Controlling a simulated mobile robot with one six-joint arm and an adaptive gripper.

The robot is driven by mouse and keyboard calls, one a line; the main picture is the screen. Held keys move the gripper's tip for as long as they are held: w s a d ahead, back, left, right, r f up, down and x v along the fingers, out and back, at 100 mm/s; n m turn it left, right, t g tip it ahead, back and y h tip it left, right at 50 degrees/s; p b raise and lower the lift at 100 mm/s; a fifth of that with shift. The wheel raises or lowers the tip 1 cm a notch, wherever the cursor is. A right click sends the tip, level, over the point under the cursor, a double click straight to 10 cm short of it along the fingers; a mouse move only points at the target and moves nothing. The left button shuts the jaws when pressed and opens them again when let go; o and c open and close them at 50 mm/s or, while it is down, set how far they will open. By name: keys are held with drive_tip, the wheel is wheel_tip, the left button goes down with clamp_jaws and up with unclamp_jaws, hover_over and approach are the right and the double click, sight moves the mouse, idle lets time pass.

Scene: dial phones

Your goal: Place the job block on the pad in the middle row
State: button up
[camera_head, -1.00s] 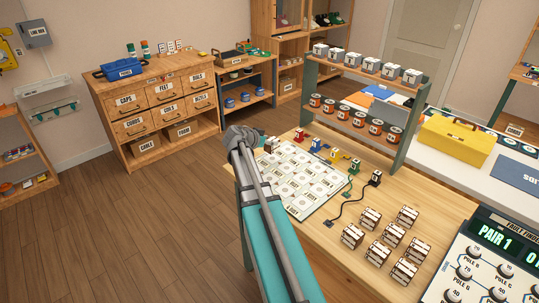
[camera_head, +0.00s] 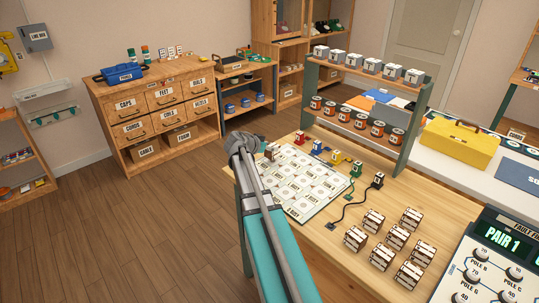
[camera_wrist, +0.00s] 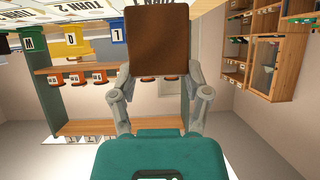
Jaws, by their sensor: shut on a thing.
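My gripper (camera_wrist: 157,78) is shut on a brown block (camera_wrist: 156,45), with one finger on each side of it. In the head view my arm hides the fingers, and a small brown piece (camera_head: 271,152) shows just beyond the arm's end, at the board's far left corner. The board (camera_head: 325,206) carries rows of white lettered pads (camera_head: 303,187). Whether the block touches a pad cannot be told.
Small coloured blocks, including a yellow one (camera_head: 335,159), stand along the board's far edge. Dark cabled plugs (camera_head: 378,180) lie to its right. Several brown-and-white blocks (camera_head: 396,237) stand at the front right. A two-level rack (camera_head: 360,110) rises behind.

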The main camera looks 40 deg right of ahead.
drive_tip(key=shift+f+b, duration=0.75)
drive_tip(key=shift+f, duration=0.3)
drive_tip(key=shift+f, duration=0.15)
drive_tip(key=o, duration=1.3)
drive_tip(key=shift+r, duration=0.2)
drive_tip(key=shift+a+r, duration=0.2)
drive_tip(key=p+v, duration=0.5)
drive_tip(key=v, duration=0.6)
drive_tip(key=shift+a+p, duration=0.3)
drive_tip(key=shift+p, duration=0.1)
drive_tip(key=shift+s+f, duration=0.1)
